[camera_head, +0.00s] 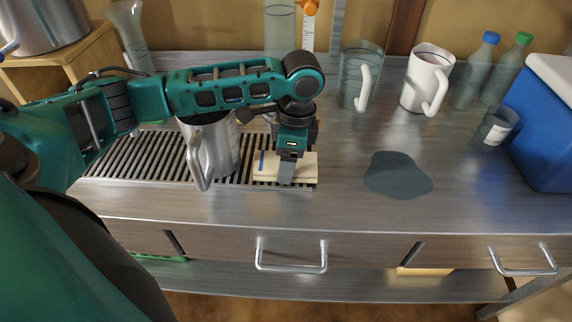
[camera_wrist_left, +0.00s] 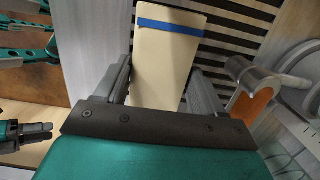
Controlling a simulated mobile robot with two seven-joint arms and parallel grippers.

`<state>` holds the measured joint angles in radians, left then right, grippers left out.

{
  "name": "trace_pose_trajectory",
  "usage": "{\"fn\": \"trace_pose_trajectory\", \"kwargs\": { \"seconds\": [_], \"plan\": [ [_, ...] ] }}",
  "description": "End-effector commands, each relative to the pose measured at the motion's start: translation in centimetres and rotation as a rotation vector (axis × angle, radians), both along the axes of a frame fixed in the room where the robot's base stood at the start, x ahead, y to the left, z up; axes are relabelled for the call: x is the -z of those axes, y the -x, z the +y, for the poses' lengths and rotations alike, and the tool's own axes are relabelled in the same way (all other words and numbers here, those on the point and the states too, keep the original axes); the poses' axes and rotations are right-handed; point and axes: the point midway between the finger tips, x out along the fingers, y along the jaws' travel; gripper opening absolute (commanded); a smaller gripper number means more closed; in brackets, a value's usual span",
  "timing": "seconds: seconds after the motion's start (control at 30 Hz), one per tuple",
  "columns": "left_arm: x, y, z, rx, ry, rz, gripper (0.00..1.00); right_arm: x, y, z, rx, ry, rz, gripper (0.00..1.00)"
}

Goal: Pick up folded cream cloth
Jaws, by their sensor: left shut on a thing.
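The folded cream cloth (camera_head: 265,166) lies at the right end of the slatted grate (camera_head: 140,160). It is a flat pale rectangle with a blue stripe near its left end. In the left wrist view the cloth (camera_wrist_left: 165,62) runs up between the fingers, the stripe at its far end. My left gripper (camera_head: 286,180) points down and is shut on the cloth, which looks level with the grate; I cannot tell whether it is lifted. What seems to be my right gripper (camera_wrist_left: 28,132) shows small at the left edge of the left wrist view; its jaws are unclear.
A metal pitcher (camera_head: 212,150) stands close left of the cloth. A glass jug (camera_head: 355,75), a white pitcher (camera_head: 424,80), bottles, a grey cup (camera_head: 496,126) and a blue cooler (camera_head: 545,130) stand right. A dark puddle (camera_head: 398,175) lies on the otherwise clear counter right of the cloth.

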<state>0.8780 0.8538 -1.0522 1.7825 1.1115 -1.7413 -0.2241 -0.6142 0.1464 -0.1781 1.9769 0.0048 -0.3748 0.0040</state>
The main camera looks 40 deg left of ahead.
Motion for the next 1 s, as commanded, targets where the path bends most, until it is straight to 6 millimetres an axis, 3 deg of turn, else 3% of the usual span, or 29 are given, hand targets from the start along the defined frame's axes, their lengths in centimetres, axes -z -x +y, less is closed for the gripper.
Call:
{"fn": "trace_pose_trajectory", "kwargs": {
  "seconds": [0.2, 0.57, 0.77, 1.0],
  "plan": [
    [0.0, 0.0, 0.0, 0.0, 0.001, -0.001, 0.38, 0.1, 0.1, -0.1, 0.001, 0.001, 0.002, 0.43],
    [-0.7, -0.1, 0.0, 0.0, 0.001, -0.002, 0.37, -0.1, 0.1, -0.1, 0.002, 0.002, 0.003, 0.43],
    [-3.2, -0.1, 0.0, 0.0, 0.001, -0.003, 0.37, -0.6, 0.1, -0.2, 0.003, 0.004, -0.002, 0.43],
    [-8.9, -0.1, -0.1, 0.001, 0.001, -0.005, 0.37, -0.9, 0.4, -0.9, 0.012, 0.017, 0.005, 0.43]
  ]
}}
